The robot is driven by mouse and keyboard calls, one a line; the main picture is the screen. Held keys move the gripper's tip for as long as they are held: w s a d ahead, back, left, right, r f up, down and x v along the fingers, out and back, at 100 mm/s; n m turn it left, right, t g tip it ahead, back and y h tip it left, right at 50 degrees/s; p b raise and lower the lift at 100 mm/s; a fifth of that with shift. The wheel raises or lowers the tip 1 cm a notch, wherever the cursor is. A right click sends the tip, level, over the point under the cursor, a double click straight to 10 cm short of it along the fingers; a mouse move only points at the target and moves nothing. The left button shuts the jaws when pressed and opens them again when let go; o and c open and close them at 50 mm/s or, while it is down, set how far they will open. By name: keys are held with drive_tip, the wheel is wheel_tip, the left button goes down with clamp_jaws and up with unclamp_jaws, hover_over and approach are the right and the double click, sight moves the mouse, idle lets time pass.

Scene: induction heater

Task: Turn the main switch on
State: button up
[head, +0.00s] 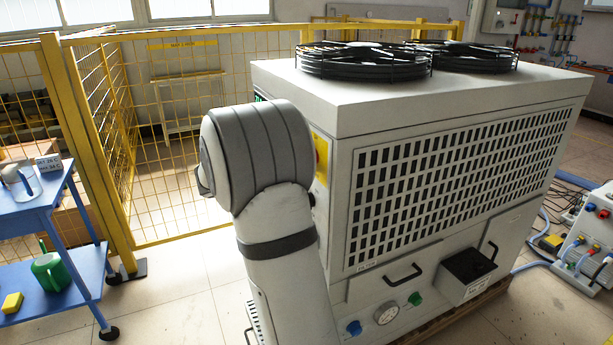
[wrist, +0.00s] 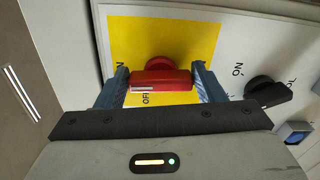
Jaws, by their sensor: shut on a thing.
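The main switch (wrist: 160,78) is a red rotary knob on a yellow plate (wrist: 190,40) in the wrist view. Its red handle lies crosswise in the picture, with a white mark near its left end. An OFF label shows just below that end, and a partly hidden label ending in N is by the left finger. My gripper (wrist: 160,84) is shut on the red handle, with one blue-grey finger at each end. In the head view the yellow plate (head: 320,157) shows only in part behind my arm; my gripper is hidden there.
A black knob (wrist: 266,92) with its own ON label and a blue-grey button (wrist: 296,132) sit right of the switch. The plate is on a white machine cabinet (head: 340,210) with fans on top. A blue cart (head: 50,215) and yellow fence (head: 185,150) stand left.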

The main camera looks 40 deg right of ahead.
drive_tip(key=shift+s+a+f+m+b, duration=0.1)
drive_tip(key=shift+f+m+b, duration=0.25)
drive_tip(key=shift+m+b, duration=0.65)
drive_tip(key=o, duration=1)
drive_tip(key=shift+r, duration=0.25)
drive_tip(key=shift+c, duration=0.2)
drive_tip(key=v, duration=0.8)
